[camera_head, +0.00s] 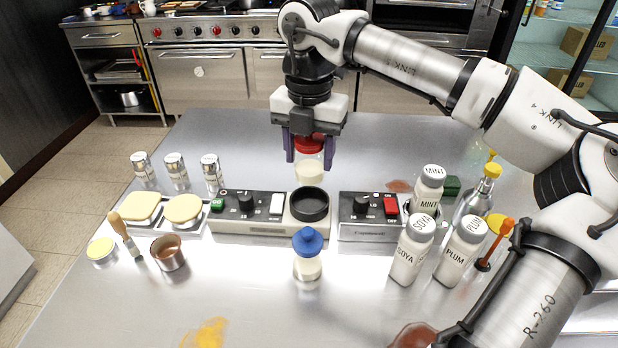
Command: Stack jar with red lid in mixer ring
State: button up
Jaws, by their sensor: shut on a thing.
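My gripper (309,147) is shut on the jar with the red lid (309,170). Its purple fingers flank the red lid, and the jar's clear, cream-filled body hangs below them. The jar is upright. The mixer ring (310,206), a black round ring on a pale base, stands below and in front of the jar in the picture. The jar's bottom appears just above or behind the ring; I cannot tell the exact gap.
A jar with a blue lid (307,254) stands close in front of the ring. Control boxes flank it, left (248,205) and right (372,214). White bottles, including soya (410,252) and plum (460,252), stand right. A copper pot (168,253) stands left. The front middle is mostly clear.

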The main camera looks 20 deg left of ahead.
aim_at(309, 179)
notch_tip(309, 179, down, 6)
jog(key=shift+f+p, duration=0.25)
jog(key=shift+p, duration=0.1)
jog(key=shift+f+b, duration=0.35)
jog(key=shift+b, duration=0.05)
jog(key=o, duration=1.2)
jog(key=shift+r+p, duration=0.5)
notch_tip(309, 179, up, 12)
jog(key=shift+f+b, duration=0.1)
jog(key=shift+b, duration=0.6)
